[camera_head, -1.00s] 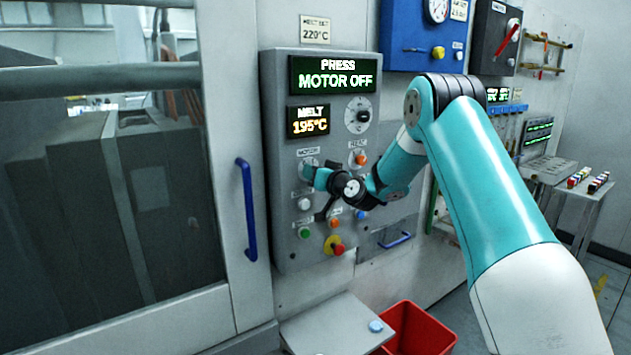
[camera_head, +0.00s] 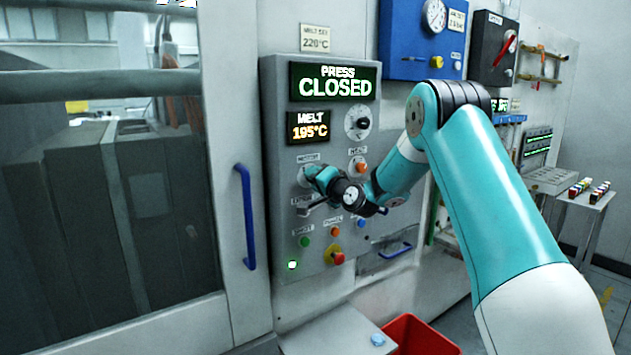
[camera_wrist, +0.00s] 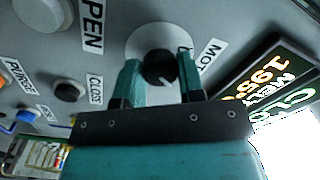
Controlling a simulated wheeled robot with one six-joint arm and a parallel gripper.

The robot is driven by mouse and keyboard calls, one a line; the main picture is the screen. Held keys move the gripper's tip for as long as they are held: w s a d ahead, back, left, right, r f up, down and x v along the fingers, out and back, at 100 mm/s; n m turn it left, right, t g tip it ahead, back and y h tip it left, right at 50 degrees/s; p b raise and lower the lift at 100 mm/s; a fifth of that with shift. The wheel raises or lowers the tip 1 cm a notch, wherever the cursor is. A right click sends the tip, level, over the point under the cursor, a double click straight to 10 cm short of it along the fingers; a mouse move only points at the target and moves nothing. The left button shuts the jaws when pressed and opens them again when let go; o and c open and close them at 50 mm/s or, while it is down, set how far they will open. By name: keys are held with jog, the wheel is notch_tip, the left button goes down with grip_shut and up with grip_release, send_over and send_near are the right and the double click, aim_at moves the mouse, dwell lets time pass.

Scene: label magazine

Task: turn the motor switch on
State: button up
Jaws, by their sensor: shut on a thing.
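The motor switch (camera_wrist: 161,68) is a black round knob on a pale disc. It sits between the two teal fingers of my gripper (camera_wrist: 162,80) in the wrist view, under a label partly reading "MOT". A white pointer line shows on the knob. My gripper (camera_head: 312,174) is shut on the knob at the control panel in the head view, where the gripper hides most of the switch. The press display (camera_head: 333,83) reads "PRESS CLOSED" in the head view. A small green lamp (camera_head: 292,265) is lit low on the panel.
The melt display (camera_head: 309,127) reads 195°C. Other buttons, including an orange one (camera_head: 361,168) and a red one (camera_head: 338,258), lie near my gripper. A blue door handle (camera_head: 246,217) stands to the left, and a red bin (camera_head: 424,336) is below.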

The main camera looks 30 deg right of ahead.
jog(key=shift+m, duration=0.3)
jog(key=o, duration=0.9)
jog(key=s+b, duration=0.3)
jog(key=s, duration=0.2)
jog(key=s+b, duration=0.3)
jog(key=s, duration=0.3)
jog(key=s+b, duration=0.3)
jog(key=s, duration=0.3)
jog(key=shift+s+d+f, duration=0.25)
jog(key=shift+d, duration=0.15)
